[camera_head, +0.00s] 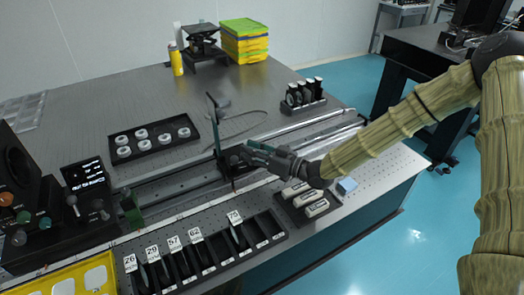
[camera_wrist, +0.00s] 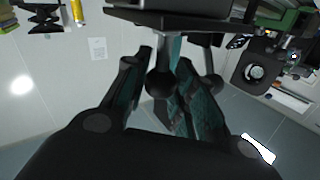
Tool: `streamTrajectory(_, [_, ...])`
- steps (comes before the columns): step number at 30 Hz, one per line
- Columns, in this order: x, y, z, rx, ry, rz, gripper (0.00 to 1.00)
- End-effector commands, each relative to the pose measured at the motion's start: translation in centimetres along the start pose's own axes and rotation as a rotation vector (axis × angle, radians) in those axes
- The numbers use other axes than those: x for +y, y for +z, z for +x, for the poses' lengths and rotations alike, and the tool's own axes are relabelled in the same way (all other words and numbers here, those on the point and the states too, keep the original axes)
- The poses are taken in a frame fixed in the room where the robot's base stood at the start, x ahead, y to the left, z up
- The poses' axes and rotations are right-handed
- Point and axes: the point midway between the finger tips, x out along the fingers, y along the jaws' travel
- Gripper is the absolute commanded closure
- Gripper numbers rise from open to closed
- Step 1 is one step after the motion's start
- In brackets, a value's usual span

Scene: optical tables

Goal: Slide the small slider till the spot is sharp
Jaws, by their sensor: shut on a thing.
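The small slider (camera_head: 232,160) is a dark block on the long rail (camera_head: 165,188), near the middle of the table. A thin dark upright plate (camera_head: 214,118) stands by it. My gripper (camera_head: 250,153) reaches in from the right and is at the slider. In the wrist view my gripper (camera_wrist: 160,72) has its dark fingers on either side of a black round knob (camera_wrist: 161,84) under a dark block (camera_wrist: 172,20), and is shut on it. The spot cannot be made out. A dark screen (camera_head: 85,185) at the left shows white text too small to read surely.
A rack of numbered slots (camera_head: 205,255) lies in front of the rail. A tray of white discs (camera_head: 153,139) lies behind it. A tray with white blocks (camera_head: 308,203) is just below my forearm. A dark holder (camera_head: 303,96) stands behind the rail.

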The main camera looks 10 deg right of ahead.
Motion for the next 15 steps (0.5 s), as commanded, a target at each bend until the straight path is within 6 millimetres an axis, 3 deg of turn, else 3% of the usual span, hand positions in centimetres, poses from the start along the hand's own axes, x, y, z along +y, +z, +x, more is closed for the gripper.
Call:
streamTrajectory(11, [-0.17, -0.10, 0.19, 0.002, 0.001, -0.002, 1.00])
streamTrajectory(12, [-0.17, -0.11, 0.19, 0.002, 0.001, -0.002, 0.69])
streamTrajectory(15, [-0.17, -0.10, 0.18, 0.002, 0.001, -0.001, 0.51])
